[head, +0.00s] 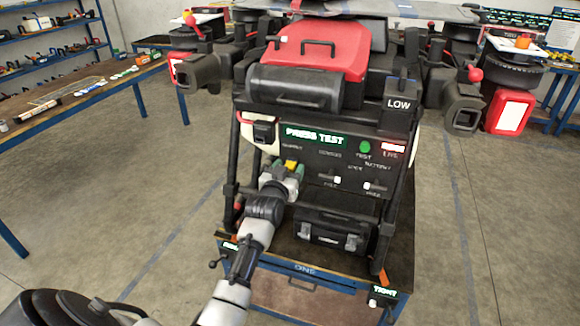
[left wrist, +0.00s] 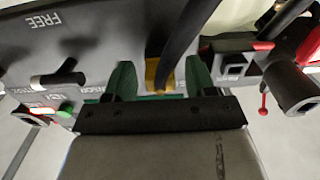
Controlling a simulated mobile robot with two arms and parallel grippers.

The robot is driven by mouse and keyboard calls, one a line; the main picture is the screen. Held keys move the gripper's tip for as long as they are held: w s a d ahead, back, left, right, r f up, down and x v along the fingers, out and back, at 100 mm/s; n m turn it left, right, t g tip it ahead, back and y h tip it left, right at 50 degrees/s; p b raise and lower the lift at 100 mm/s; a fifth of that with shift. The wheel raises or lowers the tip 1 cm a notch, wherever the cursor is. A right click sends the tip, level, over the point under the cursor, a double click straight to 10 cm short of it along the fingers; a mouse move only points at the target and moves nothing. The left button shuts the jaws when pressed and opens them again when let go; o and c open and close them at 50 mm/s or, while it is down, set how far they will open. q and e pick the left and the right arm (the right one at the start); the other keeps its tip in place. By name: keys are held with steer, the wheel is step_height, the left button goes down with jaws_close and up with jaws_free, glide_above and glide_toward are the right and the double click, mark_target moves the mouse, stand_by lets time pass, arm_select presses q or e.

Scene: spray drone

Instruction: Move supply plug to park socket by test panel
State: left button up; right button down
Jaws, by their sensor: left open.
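The yellow supply plug (head: 291,165) is at the left part of the dark test panel (head: 327,160), under the green PRESS TEST display. In the left wrist view the plug (left wrist: 160,76) has a thick black cable and stands between two green fingertips. My left gripper (head: 286,170) is open around it, with a gap on each side in the left wrist view (left wrist: 160,82). A black socket-like box (head: 264,131) sits at the panel's left edge; I cannot tell if it is the park socket. My right gripper is not in view.
The panel has a green button (head: 365,146), a red lit display (head: 393,148) and white-tipped levers. A black case (head: 331,232) stands below on the blue cart (head: 330,280). The drone's red-and-black body (head: 315,50) is above.

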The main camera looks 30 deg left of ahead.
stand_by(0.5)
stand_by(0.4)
arm_select(q)
jaws_close()
steer(key=shift+s+p, duration=0.15)
steer(key=shift+p, duration=0.25)
steer(key=shift+p+v, duration=1.65)
steer(key=shift+v, duration=1.2)
